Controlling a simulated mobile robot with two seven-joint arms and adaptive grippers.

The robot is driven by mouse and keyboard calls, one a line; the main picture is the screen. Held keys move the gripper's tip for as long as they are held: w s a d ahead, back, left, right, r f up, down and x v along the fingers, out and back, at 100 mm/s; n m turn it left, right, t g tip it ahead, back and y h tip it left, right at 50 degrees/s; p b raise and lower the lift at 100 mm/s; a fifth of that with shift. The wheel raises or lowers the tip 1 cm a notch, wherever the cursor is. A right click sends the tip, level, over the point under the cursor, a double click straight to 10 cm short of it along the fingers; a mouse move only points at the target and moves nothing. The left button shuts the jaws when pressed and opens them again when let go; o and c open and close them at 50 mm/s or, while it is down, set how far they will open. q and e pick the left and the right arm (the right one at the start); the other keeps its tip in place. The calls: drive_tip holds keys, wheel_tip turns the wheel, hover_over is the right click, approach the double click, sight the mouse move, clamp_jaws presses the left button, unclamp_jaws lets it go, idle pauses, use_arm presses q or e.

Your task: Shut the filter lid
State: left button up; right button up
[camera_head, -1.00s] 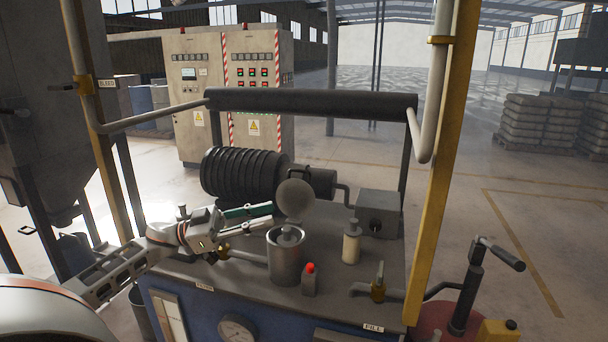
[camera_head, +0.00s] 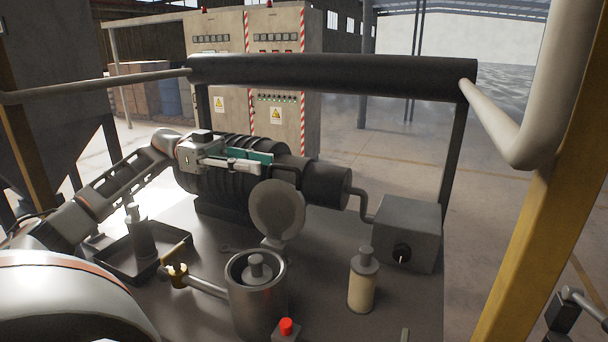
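The filter is a grey metal cup (camera_head: 256,302) with an open top and a knobbed insert inside it. Its round lid (camera_head: 277,208) stands raised on its hinge at the cup's back edge, so the filter is open. My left gripper (camera_head: 266,161) is above and behind the lid, in front of the ribbed motor, pointing right. Its fingers look apart, with the green pad of the far finger showing past the near finger, and nothing is between them. It appears clear of the lid.
A ribbed motor (camera_head: 222,186) lies behind the lid. A dark padded bar (camera_head: 330,76) crosses above. A cream bottle (camera_head: 362,282), a grey box (camera_head: 395,231) and a red button (camera_head: 286,327) are nearby. A brass valve (camera_head: 177,276) and shallow tray (camera_head: 121,263) are left.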

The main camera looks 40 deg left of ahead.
sight(281, 165)
use_arm(q)
drive_tip(key=x, duration=0.6)
drive_tip(key=shift+s+d+r+p, duration=0.1)
drive_tip(key=shift+d+p, duration=0.1)
drive_tip(key=shift+p, duration=0.2)
drive_tip(key=shift+x, duration=0.8)
drive_tip(key=shift+a, duration=0.1)
clamp_jaws()
